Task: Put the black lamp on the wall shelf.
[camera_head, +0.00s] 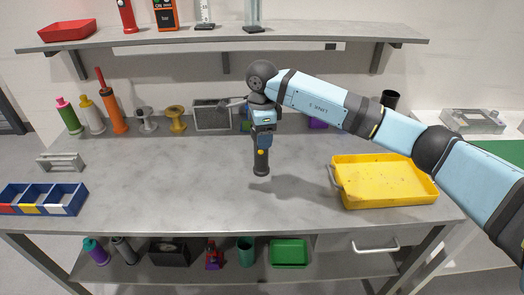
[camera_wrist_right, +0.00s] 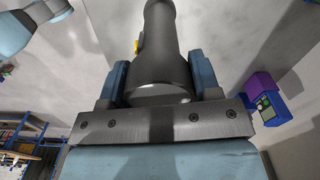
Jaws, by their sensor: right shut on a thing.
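The black lamp (camera_head: 261,163) is a dark cylinder with a small yellow button. My right gripper (camera_head: 264,140) is shut on it and holds it upright over the middle of the workbench, with a shadow on the bench beside it. In the right wrist view the lamp (camera_wrist_right: 165,50) stands between the two blue fingers of the gripper (camera_wrist_right: 160,85). The wall shelf (camera_head: 330,35) runs along the wall above and behind the bench. My left gripper is not in view.
On the shelf stand a red tray (camera_head: 67,30), a red lamp (camera_head: 127,16), an orange meter (camera_head: 165,14) and two clear cylinders; its right part is bare. Bottles and spools line the bench's back left. A yellow tray (camera_head: 345,203) lies at right, a blue divided box (camera_head: 40,211) at left.

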